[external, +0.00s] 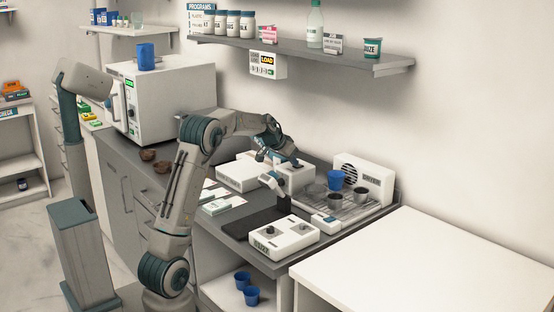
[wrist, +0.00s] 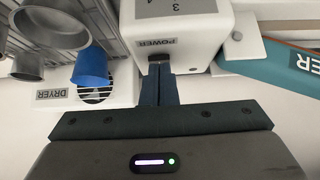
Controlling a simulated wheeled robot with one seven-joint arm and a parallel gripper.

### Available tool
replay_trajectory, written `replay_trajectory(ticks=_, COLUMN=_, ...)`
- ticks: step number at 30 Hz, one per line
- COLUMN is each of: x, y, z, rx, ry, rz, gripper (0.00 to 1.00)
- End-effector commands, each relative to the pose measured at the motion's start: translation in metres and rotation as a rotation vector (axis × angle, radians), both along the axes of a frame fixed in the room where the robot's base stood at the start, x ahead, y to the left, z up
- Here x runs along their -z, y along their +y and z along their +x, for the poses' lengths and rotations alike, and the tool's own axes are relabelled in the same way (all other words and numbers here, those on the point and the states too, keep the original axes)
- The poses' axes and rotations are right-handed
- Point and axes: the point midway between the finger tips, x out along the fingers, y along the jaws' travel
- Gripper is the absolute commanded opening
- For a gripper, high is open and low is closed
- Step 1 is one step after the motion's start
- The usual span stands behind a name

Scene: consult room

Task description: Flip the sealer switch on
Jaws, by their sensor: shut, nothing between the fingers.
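My gripper (wrist: 159,72) is shut and empty. In the wrist view its two dark fingers lie side by side, tips at the dark power switch (wrist: 158,58) on a white box (wrist: 185,25) labelled POWER, with numbers 3 and 4 above. The tips overlap the switch's lower part; I cannot tell whether they touch it or which way it is set. Beside the box is a teal bar (wrist: 285,62) with a label ending in ER. In the external view my arm bends down over the white box (external: 298,180) on the counter, hiding part of it.
The dryer (wrist: 100,95) stands beside the box, with a blue cup (wrist: 91,68) and grey cups (wrist: 50,25) at its rack. A white device with knobs (external: 285,238) sits near the counter's front. A shelf (external: 300,55) with jars hangs above. The white table (external: 420,265) at right is bare.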

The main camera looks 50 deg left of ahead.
Motion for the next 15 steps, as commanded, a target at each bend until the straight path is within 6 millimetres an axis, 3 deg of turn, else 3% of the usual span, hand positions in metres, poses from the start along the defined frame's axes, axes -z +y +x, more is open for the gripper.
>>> replay_trajectory(ticks=2, x=0.010, y=0.001, z=-0.001, rx=-0.001, ry=-0.018, rz=0.000, gripper=0.00)
replay_trajectory(ticks=15, x=-0.004, y=0.000, z=-0.001, rx=0.001, ry=-0.018, rz=0.001, gripper=0.00)
